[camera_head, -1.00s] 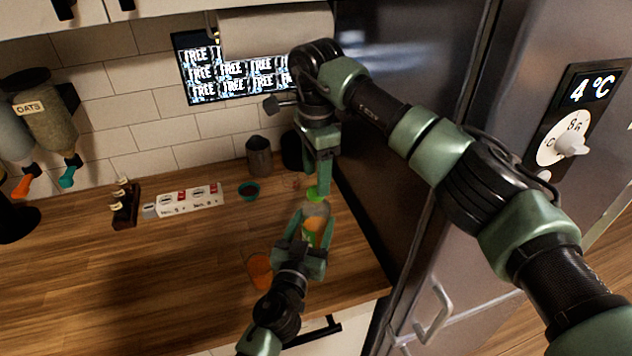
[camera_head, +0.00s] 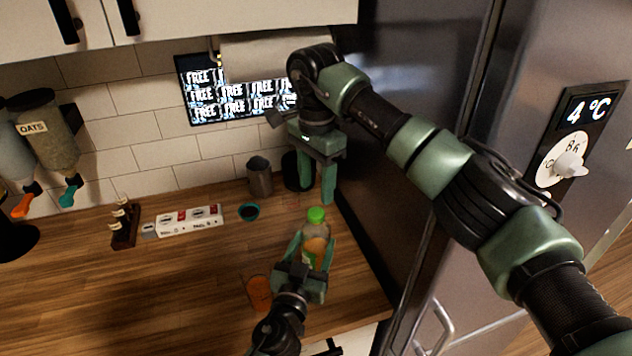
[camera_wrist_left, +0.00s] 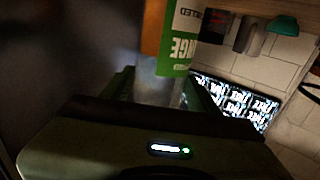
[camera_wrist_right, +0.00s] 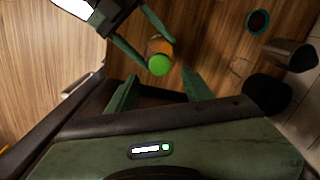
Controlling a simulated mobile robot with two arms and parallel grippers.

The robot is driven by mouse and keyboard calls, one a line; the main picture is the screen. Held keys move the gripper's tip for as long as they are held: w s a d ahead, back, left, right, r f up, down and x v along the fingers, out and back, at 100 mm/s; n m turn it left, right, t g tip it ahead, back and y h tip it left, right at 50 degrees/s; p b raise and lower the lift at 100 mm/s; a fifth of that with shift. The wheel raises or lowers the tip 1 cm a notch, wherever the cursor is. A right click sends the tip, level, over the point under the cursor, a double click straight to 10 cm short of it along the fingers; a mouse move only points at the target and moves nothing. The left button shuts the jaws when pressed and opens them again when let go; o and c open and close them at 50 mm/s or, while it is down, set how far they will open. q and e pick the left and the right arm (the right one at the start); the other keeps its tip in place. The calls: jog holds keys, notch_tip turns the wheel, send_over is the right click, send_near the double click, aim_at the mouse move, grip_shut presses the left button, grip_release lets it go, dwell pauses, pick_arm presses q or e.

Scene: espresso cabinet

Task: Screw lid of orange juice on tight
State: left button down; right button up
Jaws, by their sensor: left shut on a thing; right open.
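The orange juice bottle (camera_head: 316,238) stands upright on the wooden counter with its green lid (camera_head: 316,214) on top. In the right wrist view the lid (camera_wrist_right: 159,65) shows from above. I cannot tell how tight it is. My left gripper (camera_head: 304,262) is shut around the bottle's body from the front. In the left wrist view the bottle's green and white label (camera_wrist_left: 180,38) shows close up. My right gripper (camera_head: 326,180) points down with fingers apart, above and slightly behind the lid, not touching it. In its wrist view the lid is beyond the open fingers (camera_wrist_right: 158,92).
A glass of orange juice (camera_head: 259,291) stands left of my left gripper. The dark fridge side (camera_head: 420,110) bounds the counter on the right.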

aim_at(317, 212)
notch_tip(317, 212, down, 8)
jog(key=shift+r, duration=0.15)
dwell(0.4)
grip_shut()
jog(key=m, duration=0.7)
jog(key=shift+o, duration=0.4)
grip_release()
